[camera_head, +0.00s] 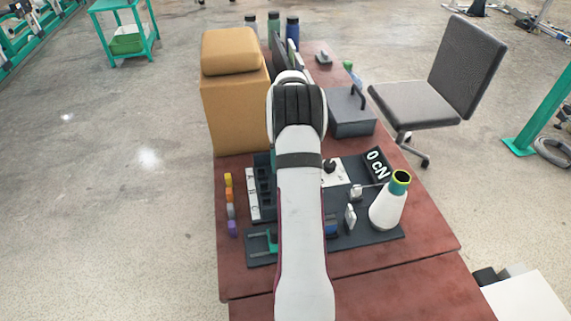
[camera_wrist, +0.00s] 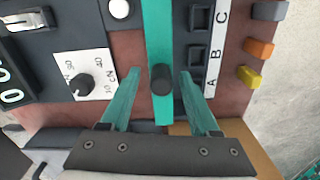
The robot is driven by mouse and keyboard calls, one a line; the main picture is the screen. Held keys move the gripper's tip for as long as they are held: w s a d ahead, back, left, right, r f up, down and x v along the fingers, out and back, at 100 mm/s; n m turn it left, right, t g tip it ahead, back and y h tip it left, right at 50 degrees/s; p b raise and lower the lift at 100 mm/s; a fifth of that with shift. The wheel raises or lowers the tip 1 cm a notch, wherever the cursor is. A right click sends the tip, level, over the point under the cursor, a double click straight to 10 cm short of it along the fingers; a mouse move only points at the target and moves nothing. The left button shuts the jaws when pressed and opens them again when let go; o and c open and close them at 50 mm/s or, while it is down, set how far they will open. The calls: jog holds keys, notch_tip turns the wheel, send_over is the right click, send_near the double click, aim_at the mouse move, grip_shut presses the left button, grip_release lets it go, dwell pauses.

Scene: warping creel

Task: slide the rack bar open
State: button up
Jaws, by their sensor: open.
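The rack bar (camera_wrist: 158,40) is a flat teal strip running down from the top of the wrist view. A round black knob (camera_wrist: 162,81) stands on it near its lower end. My gripper (camera_wrist: 159,72) is open, with one teal finger on each side of the bar and knob. Gaps show between the knob and both fingers, so nothing is gripped. I cannot tell how high the fingertips are above the bar. In the head view my own arm hides the gripper, the knob and most of the bar.
Black slots beside a white A B C label (camera_wrist: 216,48) lie right of the bar. Several coloured blocks (camera_wrist: 259,48) lie beyond it. A dial (camera_wrist: 82,85) is on the left. A white cone (camera_head: 386,212) and a tan box (camera_head: 232,105) stand on the table.

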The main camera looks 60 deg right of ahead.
notch_tip(320, 180, up, 16)
dwell(0.4)
jog(key=shift+f, duration=0.1)
